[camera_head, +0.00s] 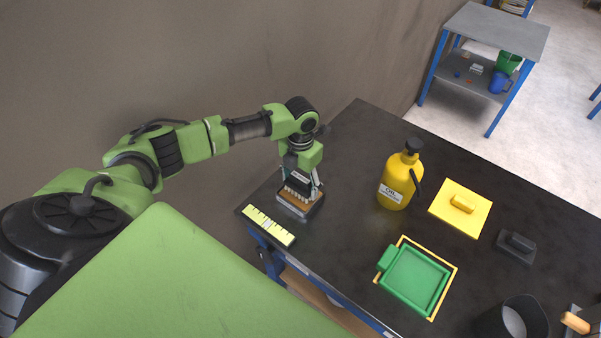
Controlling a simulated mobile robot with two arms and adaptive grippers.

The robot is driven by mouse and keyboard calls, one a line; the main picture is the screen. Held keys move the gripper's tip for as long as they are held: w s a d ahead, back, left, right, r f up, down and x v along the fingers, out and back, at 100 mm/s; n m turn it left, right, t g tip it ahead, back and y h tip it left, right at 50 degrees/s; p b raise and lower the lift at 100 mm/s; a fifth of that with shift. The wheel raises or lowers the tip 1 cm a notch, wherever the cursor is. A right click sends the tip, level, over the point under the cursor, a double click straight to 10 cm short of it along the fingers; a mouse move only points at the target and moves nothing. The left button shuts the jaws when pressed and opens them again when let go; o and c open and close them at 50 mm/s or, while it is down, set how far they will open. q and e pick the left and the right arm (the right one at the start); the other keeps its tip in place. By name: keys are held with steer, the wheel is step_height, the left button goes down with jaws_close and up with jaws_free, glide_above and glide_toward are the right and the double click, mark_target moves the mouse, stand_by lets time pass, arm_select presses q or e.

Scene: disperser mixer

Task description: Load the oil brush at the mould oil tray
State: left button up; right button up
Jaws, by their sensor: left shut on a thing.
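My left gripper (299,186) points down near the table's left edge. It is shut on the oil brush (296,204), whose brown, wood-like body shows just below the fingers. The fingers hide part of the brush, and I cannot tell whether it touches the table or a dark base under it. The green tray (446,288), which looks like the mould oil tray, lies inside a yellow outline at the front middle of the table, right of and nearer than the gripper. A green block (388,257) sits at its left corner. My right gripper is not in view.
A yellow bottle (397,184) with a label stands between the gripper and a yellow plate with a handle (461,208). A yellow strip (268,226) lies at the left edge. A dark block (516,247) and a dark container (515,318) are at right. The table between gripper and tray is clear.

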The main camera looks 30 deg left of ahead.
mark_target(301, 177)
arm_select(q)
steer(key=shift+f+b, duration=0.3)
steer(key=shift+f, duration=0.2)
stand_by(0.8)
stand_by(1.2)
step_height(301, 177, up, 7)
steer(key=p, duration=0.6)
steer(key=shift+p, duration=0.35)
stand_by(0.6)
